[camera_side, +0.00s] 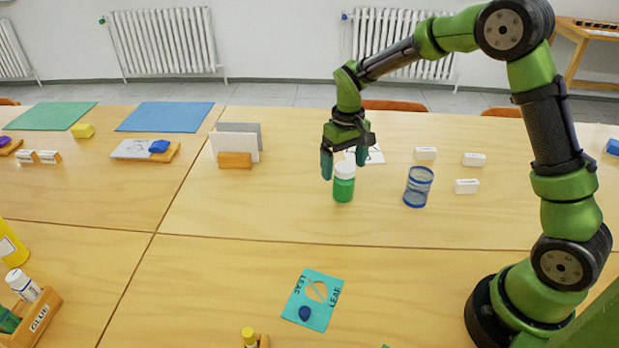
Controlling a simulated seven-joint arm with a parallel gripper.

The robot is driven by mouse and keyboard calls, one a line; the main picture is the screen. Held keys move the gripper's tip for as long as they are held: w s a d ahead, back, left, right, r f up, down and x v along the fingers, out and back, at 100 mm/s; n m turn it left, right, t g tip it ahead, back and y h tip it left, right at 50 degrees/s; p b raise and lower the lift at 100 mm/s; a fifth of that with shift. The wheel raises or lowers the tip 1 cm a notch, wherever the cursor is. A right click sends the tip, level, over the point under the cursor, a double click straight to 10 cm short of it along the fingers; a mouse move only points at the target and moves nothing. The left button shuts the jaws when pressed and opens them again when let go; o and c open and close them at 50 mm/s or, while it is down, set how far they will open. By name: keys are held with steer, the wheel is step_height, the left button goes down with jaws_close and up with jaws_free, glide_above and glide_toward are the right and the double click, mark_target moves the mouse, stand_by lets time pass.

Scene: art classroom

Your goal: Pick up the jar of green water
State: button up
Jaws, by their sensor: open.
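The jar of green water (343,185) stands upright on the wooden table, with a whitish upper part and a green lower part. My gripper (342,166) points down at the jar from above. Its fingers are open, one at the jar's upper left and the other behind or above its top right. I cannot tell whether either finger touches the jar. The jar's base rests on the table.
A blue-banded clear cup (418,187) stands just right of the jar. Several white erasers (467,186) lie farther right. A wooden card holder (235,160) is to the left. The table between jar and stencil is clear.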

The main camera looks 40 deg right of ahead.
mark_target(344, 182)
step_height(344, 182, down, 4)
steer(key=shift+d+f, duration=0.15)
steer(key=shift+f, duration=0.05)
steer(key=shift+c, duration=0.3)
steer(key=c, duration=1.2)
steer(key=shift+r, duration=0.1)
steer(key=shift+c, duration=0.6)
